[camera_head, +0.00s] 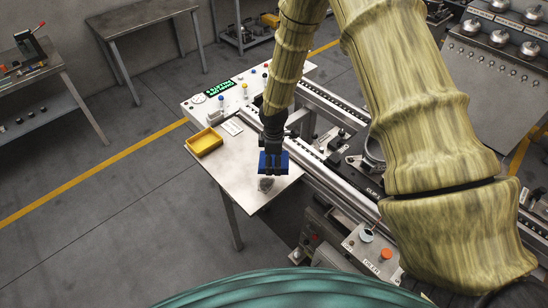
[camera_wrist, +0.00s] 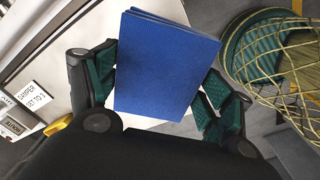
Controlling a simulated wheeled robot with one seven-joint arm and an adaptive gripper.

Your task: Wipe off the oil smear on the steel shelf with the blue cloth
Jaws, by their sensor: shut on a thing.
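The blue cloth (camera_head: 273,162) is folded into a flat pad. My gripper (camera_head: 272,150) is shut on it, and the wrist view shows the cloth (camera_wrist: 165,65) between the two green-padded fingers (camera_wrist: 160,95). The cloth is over the front part of the steel shelf (camera_head: 243,180); I cannot tell whether it touches the surface. The oil smear (camera_head: 266,184) is a dark grey patch on the shelf, just in front of the cloth in the head view. In the wrist view the cloth hides much of the shelf, and I cannot make out the smear there.
A yellow tray (camera_head: 204,142) sits at the shelf's left edge, beside a small white card (camera_head: 232,127). A control panel (camera_head: 222,97) with buttons and a green display stands behind. Rails and machine parts (camera_head: 335,150) lie to the right. Open floor (camera_head: 150,215) is at left.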

